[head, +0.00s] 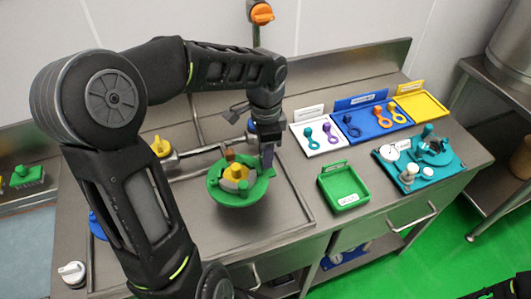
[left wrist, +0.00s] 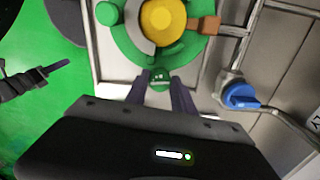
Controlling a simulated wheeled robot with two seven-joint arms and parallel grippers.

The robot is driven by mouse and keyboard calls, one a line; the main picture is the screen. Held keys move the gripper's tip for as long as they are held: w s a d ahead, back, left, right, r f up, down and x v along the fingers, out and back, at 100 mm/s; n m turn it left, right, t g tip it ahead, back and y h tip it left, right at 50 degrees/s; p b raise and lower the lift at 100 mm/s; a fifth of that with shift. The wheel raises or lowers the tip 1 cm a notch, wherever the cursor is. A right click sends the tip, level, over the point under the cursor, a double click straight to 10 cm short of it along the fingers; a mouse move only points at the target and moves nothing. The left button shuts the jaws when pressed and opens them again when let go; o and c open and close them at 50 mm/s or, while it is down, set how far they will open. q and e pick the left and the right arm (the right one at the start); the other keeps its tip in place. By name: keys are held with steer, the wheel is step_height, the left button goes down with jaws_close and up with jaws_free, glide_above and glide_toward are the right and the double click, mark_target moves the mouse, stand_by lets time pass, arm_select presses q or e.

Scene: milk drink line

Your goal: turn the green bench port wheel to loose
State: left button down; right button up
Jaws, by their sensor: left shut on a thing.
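The green bench port wheel (head: 217,195) sits on the bench, a green ring around a yellow centre with a grey arc and a brown block at its rim. It also shows in the left wrist view (left wrist: 124,42). My left gripper (head: 268,160) is at the wheel's right rim in the head view. In the left wrist view its fingers (left wrist: 160,92) are shut on a green tab of the wheel (left wrist: 159,79). My right gripper (left wrist: 50,72) shows partly at the left of the left wrist view, away from the wheel; its jaw opening is unclear.
A yellow-handled valve (head: 161,147) and a blue handle (head: 252,127) sit on pipes behind the wheel. A green tray (head: 345,200), a blue tray (head: 350,128) and a teal fixture board (head: 390,157) stand to the right. Bare bench lies in front of the wheel.

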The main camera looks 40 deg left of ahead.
arm_select(q)
steer(key=n+b, duration=0.2)
steer(key=n, duration=0.3)
steer(key=shift+f, duration=0.1)
steer(key=n+b, duration=0.2)
steer(key=n, duration=0.4)
steer(key=n+b, duration=0.1)
steer(key=n, duration=0.4)
steer(key=shift+n, duration=0.4)
steer(key=n, duration=0.5)
steer(key=shift+n+b, duration=0.4)
steer(key=c, duration=1.1)
jaws_free()
steer(key=shift+o, duration=0.2)
